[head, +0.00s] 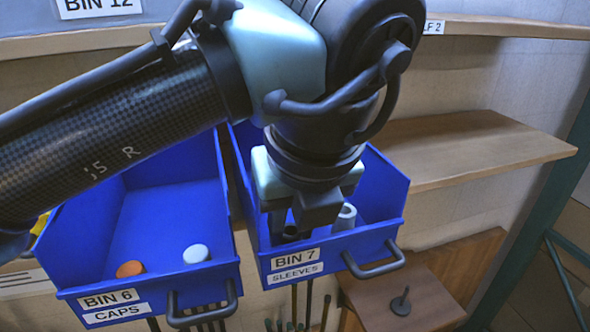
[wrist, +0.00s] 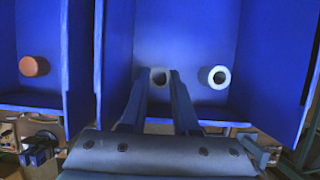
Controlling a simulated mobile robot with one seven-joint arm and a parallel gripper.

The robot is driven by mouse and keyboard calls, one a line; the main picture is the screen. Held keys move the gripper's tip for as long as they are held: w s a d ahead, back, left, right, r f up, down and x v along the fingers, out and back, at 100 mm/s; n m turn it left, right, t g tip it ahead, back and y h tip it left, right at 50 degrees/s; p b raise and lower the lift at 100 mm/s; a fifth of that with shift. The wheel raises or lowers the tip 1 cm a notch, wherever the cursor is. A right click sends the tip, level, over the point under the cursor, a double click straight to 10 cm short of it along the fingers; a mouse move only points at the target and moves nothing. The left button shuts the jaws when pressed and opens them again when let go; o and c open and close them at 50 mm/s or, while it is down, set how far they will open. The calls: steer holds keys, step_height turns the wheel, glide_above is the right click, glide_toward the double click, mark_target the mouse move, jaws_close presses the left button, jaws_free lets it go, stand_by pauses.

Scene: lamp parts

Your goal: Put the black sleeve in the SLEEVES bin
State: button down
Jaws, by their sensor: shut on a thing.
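The SLEEVES bin, blue bin 7 (head: 390,232), is pulled open in the head view, and its inside fills the middle of the wrist view (wrist: 262,45). My gripper (wrist: 159,75) points down into this bin and is shut on the black sleeve (head: 291,231). The sleeve's open end (wrist: 159,79) shows between the fingertips. The sleeve looks upright and low in the bin, near the front wall. I cannot tell whether it touches the bin floor. My wrist hides part of the bin in the head view.
A light grey sleeve (head: 345,217) stands to the right in the same bin. Bin 6, CAPS (head: 75,255), is open on the left with an orange cap (head: 130,269) and a white cap (head: 196,254). A wooden shelf (head: 465,148) is at the right.

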steer(key=shift+w+f, duration=0.15)
steer(key=c, duration=0.7)
jaws_free()
steer(key=shift+o, duration=0.2)
steer(key=shift+r, duration=0.25)
steer(key=a+b+v, duration=0.1)
steer(key=b+v, duration=0.1)
steer(key=v, duration=0.5)
steer(key=shift+d, duration=0.5)
steer(key=shift+r, duration=0.15)
